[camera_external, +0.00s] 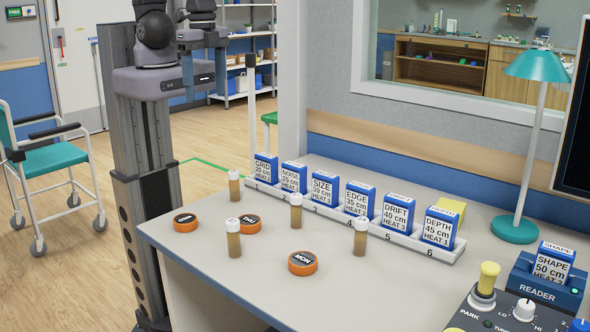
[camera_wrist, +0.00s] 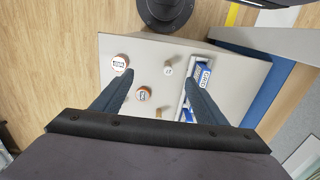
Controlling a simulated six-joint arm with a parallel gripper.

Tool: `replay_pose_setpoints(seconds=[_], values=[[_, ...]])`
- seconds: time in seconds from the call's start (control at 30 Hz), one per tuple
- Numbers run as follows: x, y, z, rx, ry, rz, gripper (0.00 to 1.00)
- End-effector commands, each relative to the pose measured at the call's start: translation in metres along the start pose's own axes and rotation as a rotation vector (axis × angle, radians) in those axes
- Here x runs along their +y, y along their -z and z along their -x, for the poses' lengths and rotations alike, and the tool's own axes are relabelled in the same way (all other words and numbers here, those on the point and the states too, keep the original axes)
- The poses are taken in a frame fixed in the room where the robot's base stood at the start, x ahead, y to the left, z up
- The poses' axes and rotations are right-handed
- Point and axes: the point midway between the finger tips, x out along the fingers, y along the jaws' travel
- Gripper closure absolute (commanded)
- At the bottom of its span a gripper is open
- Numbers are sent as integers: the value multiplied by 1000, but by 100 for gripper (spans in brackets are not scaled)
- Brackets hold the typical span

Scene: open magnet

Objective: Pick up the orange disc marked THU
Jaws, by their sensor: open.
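The orange disc marked THU (camera_external: 249,223) lies on the grey desk in the external view, partly hidden by a white-capped vial (camera_external: 233,238) standing before it. A second orange disc (camera_external: 185,222) lies to its left, its mark hard to read. A third disc, marked MON (camera_external: 302,263), lies nearer the camera to the right. My gripper (camera_external: 203,93) is raised high, well above and behind the discs, open and empty. The wrist view shows its two spread fingers (camera_wrist: 160,76) above the desk. Round things (camera_wrist: 143,94) show below, with labels too small to read.
Several vials, such as one (camera_external: 296,210), stand upright among the discs. A white numbered rack (camera_external: 400,240) of blue-and-white boxes runs along the desk's back. A teal lamp (camera_external: 515,228), a reader (camera_external: 545,285) and a control panel (camera_external: 500,318) occupy the right side.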

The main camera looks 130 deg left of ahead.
Motion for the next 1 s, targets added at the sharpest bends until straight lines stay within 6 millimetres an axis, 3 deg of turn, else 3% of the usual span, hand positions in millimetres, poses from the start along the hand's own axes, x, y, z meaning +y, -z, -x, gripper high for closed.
replay_pose_setpoints(seconds=[0.17, 0.23, 0.47, 0.57, 0.7, 0.8, 1.0], values=[[0, 2, 34, 9, 0, 0, 34], [0, 0, 18, -17, 43, -126, 34], [-6, 7, -6, -92, 232, -616, 34], [-7, 20, -16, -137, 356, -892, 34], [1, 50, -23, -224, 599, -1335, 34], [15, 74, -16, -287, 781, -1591, 34], [51, 105, 2, -388, 1080, -1899, 34]])
